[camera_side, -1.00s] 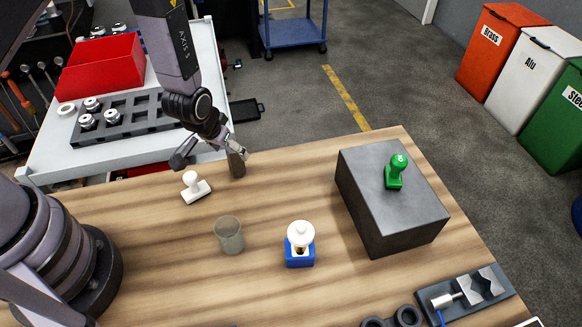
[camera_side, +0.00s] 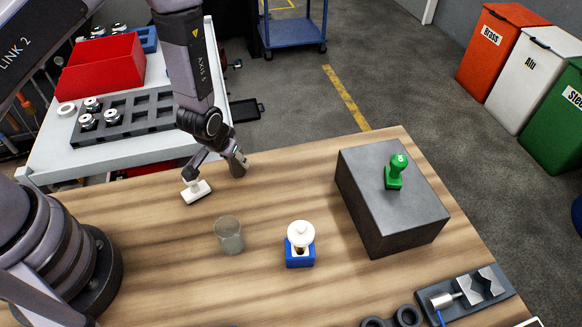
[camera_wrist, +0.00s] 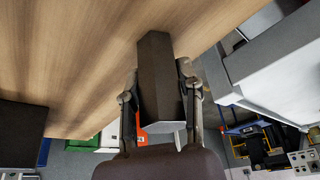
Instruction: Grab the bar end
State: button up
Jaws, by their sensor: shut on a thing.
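In the wrist view the bar end (camera_wrist: 157,70) fills the middle, with a lighter flat end face toward me. My gripper (camera_wrist: 160,92) is shut on it, with one finger along each side. In the side view my gripper (camera_side: 222,160) reaches down to it from above and behind. Where the fingers touch the bar end is partly hidden there.
A grey cup (camera_side: 229,238), a blue stand with a white knob (camera_side: 300,254) and a dark block (camera_side: 385,215) bearing a green stamp (camera_side: 395,174) stand on the table (camera_side: 150,250). The white bench (camera_side: 60,165) is behind.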

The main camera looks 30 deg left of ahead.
grip_shut()
jog(key=shift+r, duration=0.1)
